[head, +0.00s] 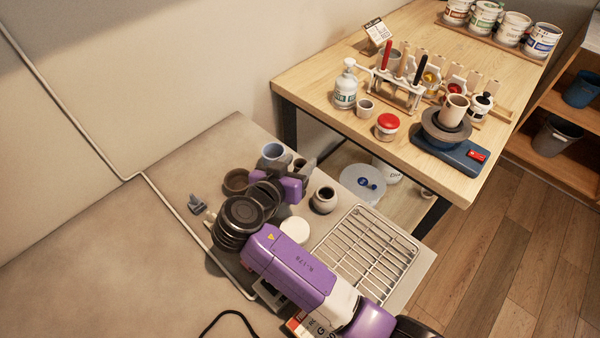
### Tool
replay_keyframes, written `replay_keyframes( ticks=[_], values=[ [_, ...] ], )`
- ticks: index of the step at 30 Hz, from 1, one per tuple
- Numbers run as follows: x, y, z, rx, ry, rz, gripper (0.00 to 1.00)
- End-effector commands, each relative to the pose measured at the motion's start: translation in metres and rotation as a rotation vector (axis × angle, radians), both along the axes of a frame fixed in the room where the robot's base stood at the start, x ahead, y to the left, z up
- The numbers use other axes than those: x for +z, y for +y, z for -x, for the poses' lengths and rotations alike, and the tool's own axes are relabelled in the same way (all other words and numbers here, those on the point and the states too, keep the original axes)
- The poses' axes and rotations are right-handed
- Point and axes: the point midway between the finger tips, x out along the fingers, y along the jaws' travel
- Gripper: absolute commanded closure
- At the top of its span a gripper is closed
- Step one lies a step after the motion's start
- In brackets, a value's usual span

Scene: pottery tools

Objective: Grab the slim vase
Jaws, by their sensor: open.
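I cannot clearly single out the slim vase. On the grey surface, a blue-grey vessel (274,153) stands behind my wrist, its lower part partly hidden. A squat, dark-mouthed round pot (324,200) stands to the right of my wrist. A small brown piece (299,163) shows beside the blue-grey vessel, mostly covered by my arm. My gripper (308,172) is at the end of the purple and black arm, between these pieces. It is open; its fingertips are small and hard to make out, and I see nothing held.
A wire rack (366,254) lies to the right of my arm, and a white round piece (295,230) beside it. A dark brown bowl (236,181) is left of my wrist. The wooden table (330,85) carries tools, jars and a pottery wheel (447,130).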

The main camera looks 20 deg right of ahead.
Motion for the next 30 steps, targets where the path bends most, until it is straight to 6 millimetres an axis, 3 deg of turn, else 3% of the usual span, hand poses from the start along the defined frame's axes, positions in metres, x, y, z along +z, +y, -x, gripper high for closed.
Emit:
replay_keyframes(
  ticks=[8, 15, 30],
  values=[
    [-0.0013, -0.0023, -0.0022, 0.001, -0.002, 0.0, 0.54],
    [-0.0014, -0.0021, -0.0021, 0.001, 0.0, 0.0, 1.0],
    [0.0018, -0.0018, -0.0021, 0.002, -0.001, 0.0, 1.0]
  ],
)
